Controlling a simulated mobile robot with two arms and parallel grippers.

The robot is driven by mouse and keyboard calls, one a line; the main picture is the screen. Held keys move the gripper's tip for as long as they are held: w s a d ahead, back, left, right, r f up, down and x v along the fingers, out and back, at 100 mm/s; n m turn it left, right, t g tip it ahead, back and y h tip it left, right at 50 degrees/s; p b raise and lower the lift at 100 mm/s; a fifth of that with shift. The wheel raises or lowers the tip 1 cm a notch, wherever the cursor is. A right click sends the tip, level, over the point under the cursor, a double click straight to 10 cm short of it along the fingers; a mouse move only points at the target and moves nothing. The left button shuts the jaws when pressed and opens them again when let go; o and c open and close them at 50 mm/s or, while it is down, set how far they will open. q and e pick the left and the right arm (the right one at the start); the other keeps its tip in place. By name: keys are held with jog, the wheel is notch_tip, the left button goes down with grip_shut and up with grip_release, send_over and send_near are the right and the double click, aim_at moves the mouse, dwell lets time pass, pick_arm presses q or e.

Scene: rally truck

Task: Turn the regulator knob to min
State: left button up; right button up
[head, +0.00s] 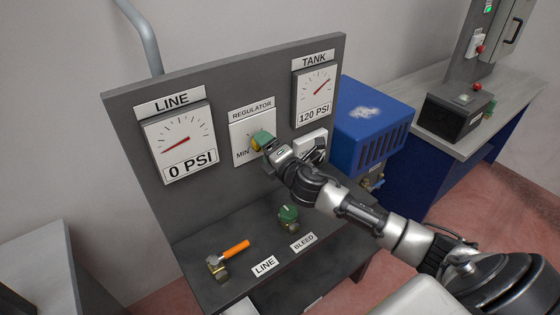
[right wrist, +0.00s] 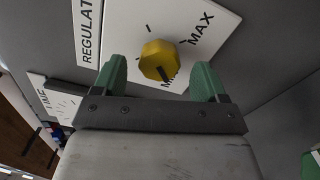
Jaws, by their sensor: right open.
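The yellow regulator knob (right wrist: 158,58) sits on a white plate (right wrist: 195,25) marked MIN and MAX in the right wrist view. A dark mark on the knob's lower side lies close to the MIN lettering, which the knob partly covers. My right gripper (right wrist: 160,68) is open, with one green finger on each side of the knob and visible gaps to it. In the head view my right gripper (head: 262,141) is at the regulator plate (head: 241,127) and hides most of the knob. My left gripper is not in view.
The panel (head: 220,85) also carries a LINE gauge (head: 178,140) at 0 PSI and a TANK gauge (head: 316,90) at 120 PSI. Below are an orange-handled line valve (head: 232,251) and a green bleed valve (head: 288,216). A blue box (head: 370,125) stands to the right.

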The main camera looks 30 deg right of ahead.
jog(key=s+b, duration=0.3)
jog(key=s, duration=0.6)
jog(key=shift+s+d, duration=0.15)
jog(key=shift+d, duration=0.3)
jog(key=shift+f, duration=0.15)
